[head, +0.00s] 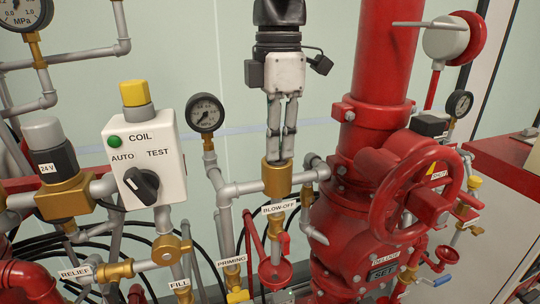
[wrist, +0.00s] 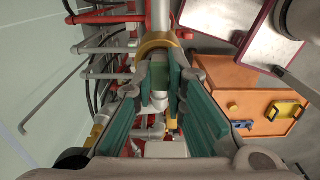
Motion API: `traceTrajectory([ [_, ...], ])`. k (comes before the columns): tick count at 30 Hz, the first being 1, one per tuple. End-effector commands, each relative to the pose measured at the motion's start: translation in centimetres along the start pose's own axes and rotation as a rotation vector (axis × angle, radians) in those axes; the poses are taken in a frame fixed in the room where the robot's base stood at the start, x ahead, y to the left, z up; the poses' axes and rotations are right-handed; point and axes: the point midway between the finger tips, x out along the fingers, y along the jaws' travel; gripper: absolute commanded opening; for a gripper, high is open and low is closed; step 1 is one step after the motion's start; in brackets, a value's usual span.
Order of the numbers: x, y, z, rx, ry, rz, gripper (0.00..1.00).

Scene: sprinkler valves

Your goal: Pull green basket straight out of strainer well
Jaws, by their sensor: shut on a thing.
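My gripper (head: 281,155) points straight down in the head view, its fingertips at the mouth of the brass strainer well (head: 278,180). The fingers are close together. In the wrist view, my gripper (wrist: 161,85) is shut on a small green piece, which I take to be the top of the green basket (wrist: 159,73). The brass rim of the well (wrist: 158,40) shows just beyond it. The basket does not show in the head view. The fingers and the well hide the rest of it, so its depth in the well cannot be told.
A white control box (head: 145,160) and a gauge (head: 206,112) stand left of the well. A red handwheel (head: 418,190) and thick red pipe (head: 382,60) stand close on the right. Grey pipes run beside the well. An orange cabinet (wrist: 250,88) shows in the wrist view.

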Motion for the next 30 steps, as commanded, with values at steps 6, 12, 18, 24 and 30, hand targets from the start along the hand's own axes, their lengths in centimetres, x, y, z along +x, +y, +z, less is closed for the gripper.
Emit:
traceTrajectory([
  [6,-0.7,-0.1,0.0,0.000,0.000,0.000,0.00],
  [12,-1.2,0.0,0.0,0.000,0.000,0.000,0.00],
  [18,-1.7,0.0,0.0,0.000,0.000,0.001,0.00],
  [24,-1.7,0.0,0.0,0.000,0.000,0.000,0.00],
  [30,-1.9,0.0,0.0,0.000,0.000,0.000,0.00],
])
